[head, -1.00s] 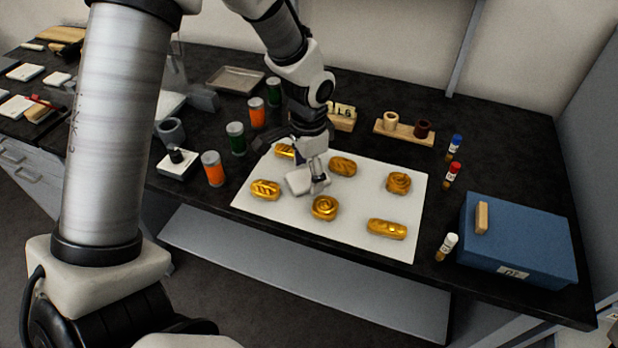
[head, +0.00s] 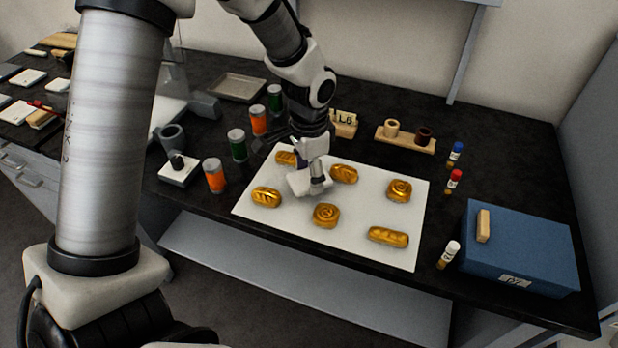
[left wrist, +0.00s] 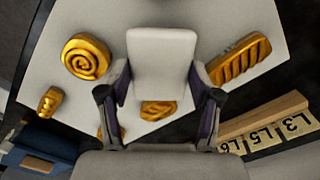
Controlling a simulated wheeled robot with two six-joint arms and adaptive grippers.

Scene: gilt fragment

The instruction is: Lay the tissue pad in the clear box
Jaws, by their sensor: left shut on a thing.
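My left gripper (head: 312,182) is over the white sheet, among the golden pieces. It is shut on a pale, flat, rounded pad (left wrist: 162,62), which I take for the tissue pad. In the left wrist view the pad sits between the two fingers (left wrist: 160,82) and sticks out beyond them. In the head view the pad (head: 299,184) shows just below the fingers. I cannot tell how high it is above the sheet. My right gripper is not in view.
Several golden ornaments (head: 325,215) lie on the white sheet (head: 285,222). Jars with orange and green (head: 237,145) stand left of it. A wooden holder (head: 405,140) is behind. Small vials (head: 449,254) and a blue box (head: 520,250) stand at right.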

